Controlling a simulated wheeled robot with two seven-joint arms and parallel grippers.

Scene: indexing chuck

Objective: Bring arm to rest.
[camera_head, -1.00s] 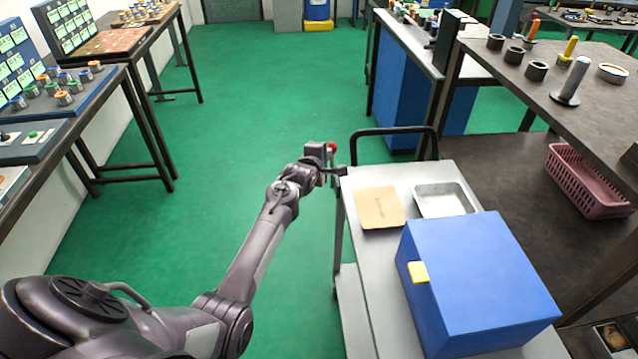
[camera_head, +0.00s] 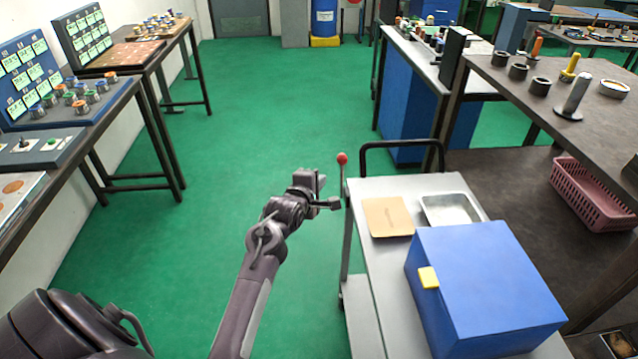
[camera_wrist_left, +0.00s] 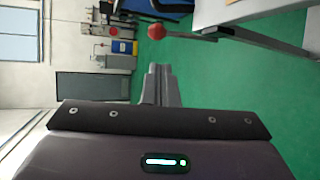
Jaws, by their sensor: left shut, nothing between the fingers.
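My left arm reaches forward over the green floor in the head view. Its gripper (camera_head: 332,203) is shut and empty, beside the left edge of the trolley. A lever with a red ball knob (camera_head: 342,158) stands upright at that edge, its knob above and slightly right of the fingertips. In the left wrist view the shut fingers (camera_wrist_left: 159,72) show from behind, with the red knob (camera_wrist_left: 155,31) beyond their tips and apart from them. Whether the fingers touch the lever's rod is hard to tell. My right gripper is out of view.
The trolley (camera_head: 378,268) carries a blue box (camera_head: 490,285) with a yellow tab, a tan board (camera_head: 388,217) and a metal tray (camera_head: 452,209). A dark table (camera_head: 600,120) stands right, benches with small parts (camera_head: 75,105) left. Open green floor (camera_head: 240,120) lies between.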

